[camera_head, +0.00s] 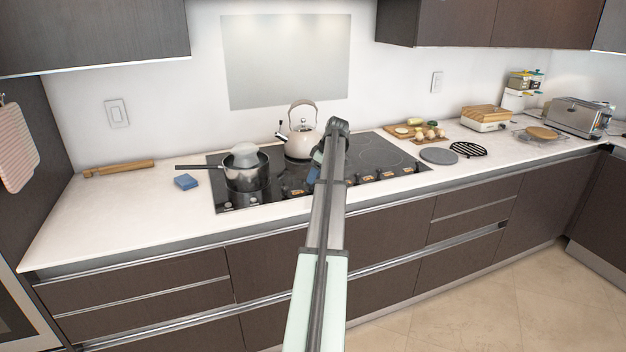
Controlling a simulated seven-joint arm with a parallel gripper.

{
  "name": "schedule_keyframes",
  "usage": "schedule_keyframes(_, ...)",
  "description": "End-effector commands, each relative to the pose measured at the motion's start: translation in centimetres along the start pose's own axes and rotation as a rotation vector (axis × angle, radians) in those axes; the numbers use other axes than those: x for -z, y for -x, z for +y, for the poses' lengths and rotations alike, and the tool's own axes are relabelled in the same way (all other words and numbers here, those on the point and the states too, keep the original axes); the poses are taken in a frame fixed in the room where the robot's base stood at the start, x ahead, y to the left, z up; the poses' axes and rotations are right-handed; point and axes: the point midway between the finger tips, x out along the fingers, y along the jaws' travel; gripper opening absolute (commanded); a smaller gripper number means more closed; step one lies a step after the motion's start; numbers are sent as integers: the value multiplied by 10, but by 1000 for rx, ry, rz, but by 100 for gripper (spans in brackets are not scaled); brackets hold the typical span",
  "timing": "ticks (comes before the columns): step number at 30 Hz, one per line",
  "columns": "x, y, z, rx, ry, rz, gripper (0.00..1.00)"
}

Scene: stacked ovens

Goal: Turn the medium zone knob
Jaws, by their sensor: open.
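The black cooktop (372,157) is set into the white counter. I cannot tell which is the medium zone knob, and my arm hides part of the row. My gripper (313,174) is open and points down over the front middle of the cooktop, close to the knob row. It is small and partly behind my arm, so contact with a knob cannot be told.
A saucepan (247,176) with a pale lid stands on the cooktop's left, its handle pointing left. A cream kettle (301,142) stands at the back. A blue sponge (186,182) lies left of the cooktop. A grey disc (438,156) and black trivet (469,149) lie to the right.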

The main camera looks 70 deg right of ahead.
Motion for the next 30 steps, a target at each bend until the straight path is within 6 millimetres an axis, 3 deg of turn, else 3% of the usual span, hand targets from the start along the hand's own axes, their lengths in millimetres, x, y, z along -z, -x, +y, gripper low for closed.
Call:
schedule_keyframes(9, 0, 65, 1, -2, 0, 1, 55)
schedule_keyframes(15, 1, 93, 1, 0, 1, 1, 55)
schedule_keyframes(21, 0, 107, 0, 0, 1, 1, 55)
schedule_keyframes(30, 0, 109, 0, 1, 1, 0, 55)
